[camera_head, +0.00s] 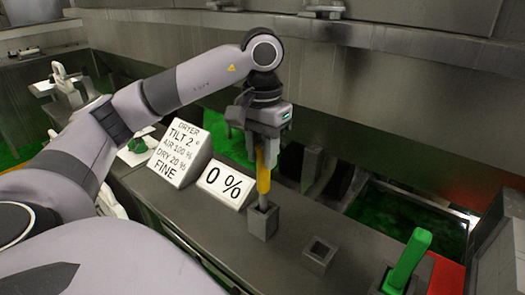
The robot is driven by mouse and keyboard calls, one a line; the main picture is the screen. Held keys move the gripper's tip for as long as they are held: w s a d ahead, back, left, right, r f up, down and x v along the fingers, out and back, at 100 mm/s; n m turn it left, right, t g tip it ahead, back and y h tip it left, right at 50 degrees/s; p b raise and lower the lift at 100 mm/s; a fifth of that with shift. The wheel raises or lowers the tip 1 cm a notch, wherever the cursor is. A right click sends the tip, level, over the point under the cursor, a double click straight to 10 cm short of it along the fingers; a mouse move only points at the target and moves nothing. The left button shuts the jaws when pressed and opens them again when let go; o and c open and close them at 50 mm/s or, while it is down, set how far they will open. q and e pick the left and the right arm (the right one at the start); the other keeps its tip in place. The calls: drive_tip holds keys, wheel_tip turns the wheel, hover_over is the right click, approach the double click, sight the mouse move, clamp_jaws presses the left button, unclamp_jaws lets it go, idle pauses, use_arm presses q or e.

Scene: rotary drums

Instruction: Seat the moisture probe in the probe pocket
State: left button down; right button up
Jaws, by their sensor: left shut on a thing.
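The moisture probe (263,172) has a yellow handle and a thin grey rod below it. My left gripper (265,142) is shut on the probe's upper end and holds it upright. The rod's lower end is at the mouth of a square grey socket (262,222) on the counter; the tip is hidden, and how deep it sits cannot be told. A second, empty square grey socket (319,254) stands to the right. Which of the two is the probe pocket is not marked. My right gripper is not in view.
A sign reading "0 %" (225,186) and a dryer settings panel (180,156) stand left of the probe. A green-handled lever (408,262) stands at the right on the counter (290,262). Dark upright blocks (312,165) and a trough with green material (405,213) lie behind.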

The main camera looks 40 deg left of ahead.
sight(262, 165)
use_arm(q)
drive_tip(key=shift+f+b, duration=1.25)
drive_tip(key=shift+f, duration=0.3)
drive_tip(key=c, duration=0.7)
unclamp_jaws()
drive_tip(key=shift+c, duration=0.2)
drive_tip(key=shift+r+p, duration=1.15)
drive_tip(key=shift+r, duration=2.45)
